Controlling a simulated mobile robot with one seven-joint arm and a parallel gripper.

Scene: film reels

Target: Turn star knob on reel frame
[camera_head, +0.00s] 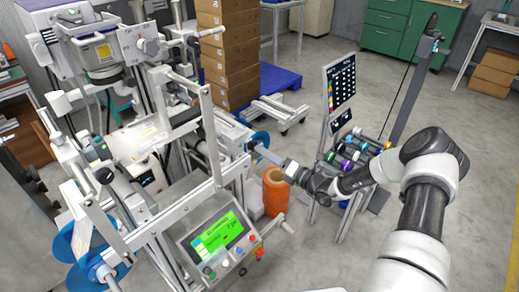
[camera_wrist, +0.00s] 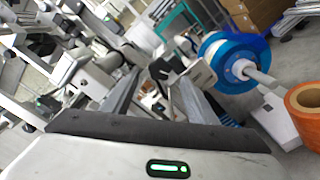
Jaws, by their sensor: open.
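The reel frame (camera_head: 190,150) is a pale metal machine at the left of the head view. A blue reel (camera_head: 258,140) sits on its right side and shows larger in the wrist view (camera_wrist: 232,62), with a white hub and a grey shaft. My gripper (camera_head: 258,151) reaches in from the right, beside this reel. In the wrist view my gripper (camera_wrist: 165,80) is open, its two fingers pointing toward the frame. A small dark shape (camera_wrist: 160,69) shows between the fingertips. I cannot tell if it is the star knob, or if the fingers touch it.
An orange roll (camera_head: 275,192) stands just below my gripper. A rack of coloured rolls (camera_head: 350,158) and a dark panel (camera_head: 341,82) stand to the right. A lit green screen (camera_head: 216,234) is at the frame's front. Stacked boxes (camera_head: 228,60) stand behind; floor at right is clear.

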